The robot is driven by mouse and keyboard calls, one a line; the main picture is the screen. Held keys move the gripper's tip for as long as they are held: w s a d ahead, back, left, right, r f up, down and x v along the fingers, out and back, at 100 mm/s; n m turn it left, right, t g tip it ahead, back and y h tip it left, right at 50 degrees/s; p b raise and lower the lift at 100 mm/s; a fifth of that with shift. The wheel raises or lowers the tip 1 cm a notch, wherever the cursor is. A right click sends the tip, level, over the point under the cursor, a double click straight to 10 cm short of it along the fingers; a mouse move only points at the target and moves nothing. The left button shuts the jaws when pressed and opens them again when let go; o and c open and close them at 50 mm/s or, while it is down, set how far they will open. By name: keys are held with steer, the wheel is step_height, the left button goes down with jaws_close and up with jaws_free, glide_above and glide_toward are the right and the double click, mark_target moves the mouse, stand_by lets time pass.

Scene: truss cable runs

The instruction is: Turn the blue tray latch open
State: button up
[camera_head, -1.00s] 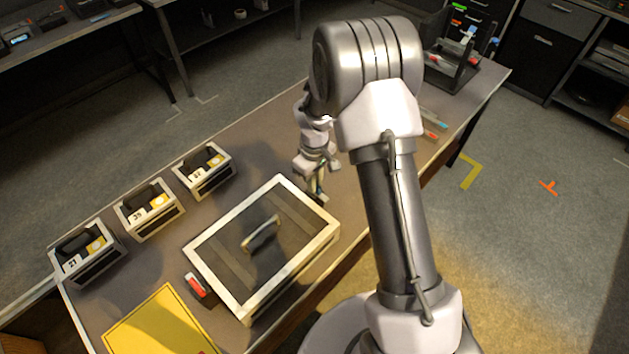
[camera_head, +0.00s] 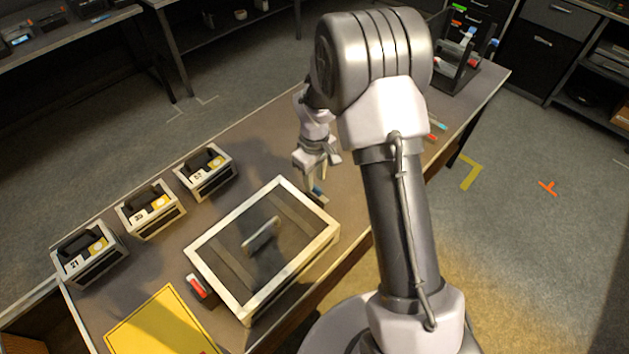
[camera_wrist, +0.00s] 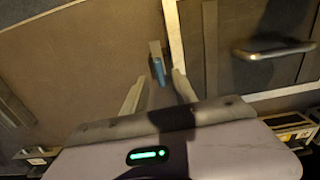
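The tray (camera_head: 327,236) is a shallow white-framed box with a dark panel and a metal handle (camera_head: 261,238). The blue latch (camera_head: 318,192) is at the tray's far right corner. In the wrist view the blue latch (camera_wrist: 158,70) is a small bar on a tan bracket, beside the tray's white edge (camera_wrist: 173,40) and roughly parallel to it. My gripper (camera_head: 315,180) is above the latch. In the wrist view my gripper (camera_wrist: 160,77) is open, its two fingers apart with the latch showing between and just beyond their tips. I cannot tell whether a finger touches it.
A red latch (camera_head: 199,287) is at the tray's left end. A yellow sheet (camera_head: 155,325) lies at the table's near left. Three numbered boxes (camera_head: 150,209) stand along the far left edge. A dark rack (camera_head: 455,65) stands at the far right end.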

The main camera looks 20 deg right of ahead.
mark_target(315, 186)
step_height(315, 186, up, 14)
steer(key=p, duration=0.3)
steer(key=shift+r, duration=0.2)
